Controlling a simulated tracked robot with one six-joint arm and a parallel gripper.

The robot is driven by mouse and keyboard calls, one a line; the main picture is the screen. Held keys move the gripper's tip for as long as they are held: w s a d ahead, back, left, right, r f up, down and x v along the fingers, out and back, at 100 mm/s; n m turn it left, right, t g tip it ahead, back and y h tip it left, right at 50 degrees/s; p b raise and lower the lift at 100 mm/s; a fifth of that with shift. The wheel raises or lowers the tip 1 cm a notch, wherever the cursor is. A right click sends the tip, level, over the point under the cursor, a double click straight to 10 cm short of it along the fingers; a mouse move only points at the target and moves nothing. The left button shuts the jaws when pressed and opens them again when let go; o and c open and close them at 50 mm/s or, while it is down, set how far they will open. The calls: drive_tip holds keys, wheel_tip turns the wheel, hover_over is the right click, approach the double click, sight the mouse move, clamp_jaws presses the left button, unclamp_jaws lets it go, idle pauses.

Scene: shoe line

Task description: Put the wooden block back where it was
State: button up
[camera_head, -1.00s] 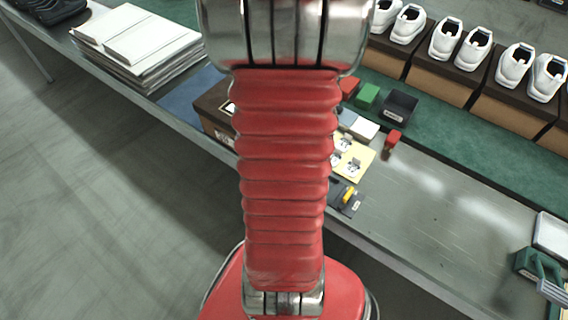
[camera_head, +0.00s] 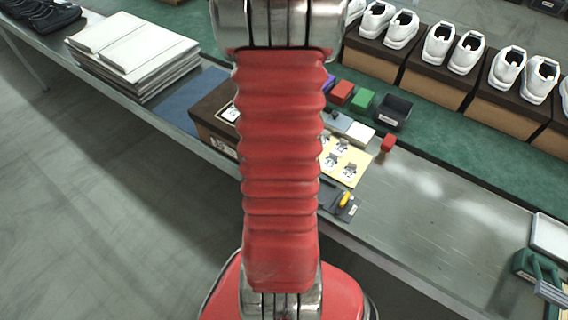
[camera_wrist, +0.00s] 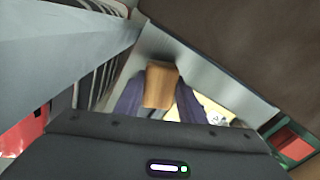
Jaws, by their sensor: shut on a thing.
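The wooden block (camera_wrist: 160,86) shows in the wrist view, light brown and plain. My gripper (camera_wrist: 158,98) is shut on it, with one dark purple finger on each side of the block. A grey metal surface lies behind the block in that view. I cannot tell whether the block touches it. In the head view my red arm hides the gripper and the block.
A brown box (camera_head: 212,112) stands left of my arm. Right of it lie a yellow sheet (camera_head: 345,163), a red block (camera_head: 388,142), a green block (camera_head: 362,100) and a black bin (camera_head: 396,112). The grey table (camera_head: 430,215) is clear at centre right.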

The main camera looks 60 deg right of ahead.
drive_tip(key=shift+f, duration=1.85)
drive_tip(key=shift+f, duration=0.1)
drive_tip(key=o, duration=0.9)
wheel_tip(320, 180, up, 12)
drive_tip(key=shift+r, duration=0.15)
drive_tip(key=shift+s, duration=0.1)
